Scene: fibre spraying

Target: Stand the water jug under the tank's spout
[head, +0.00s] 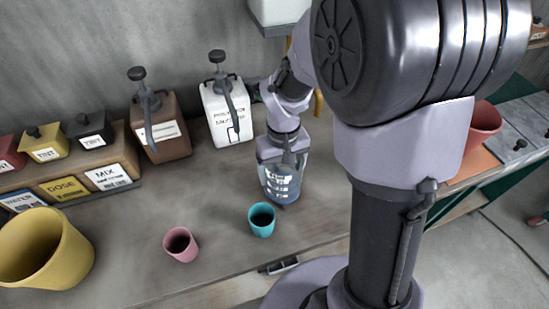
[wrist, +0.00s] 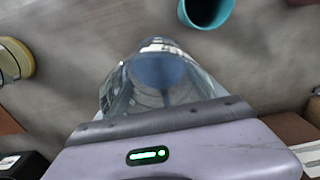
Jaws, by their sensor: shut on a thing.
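The water jug (head: 281,185) is clear and bluish with a pale label. It is upright or nearly so at the middle of the bench, and I cannot tell whether its base touches the top. My gripper (head: 284,153) is shut on the jug from above and behind. In the wrist view the jug (wrist: 155,80) extends out in front of my gripper (wrist: 165,118). A white box-like body (head: 272,12) on a bracket at the top edge may be the tank; most of it is cut off or behind my arm, and no spout shows.
A teal cup (head: 262,219) stands just in front of the jug, a pink cup (head: 180,244) left of it. White (head: 227,110) and brown (head: 160,132) pump bottles stand behind left. A large yellow pot (head: 45,250) is far left. A red pot (head: 485,122) is right, beyond my arm.

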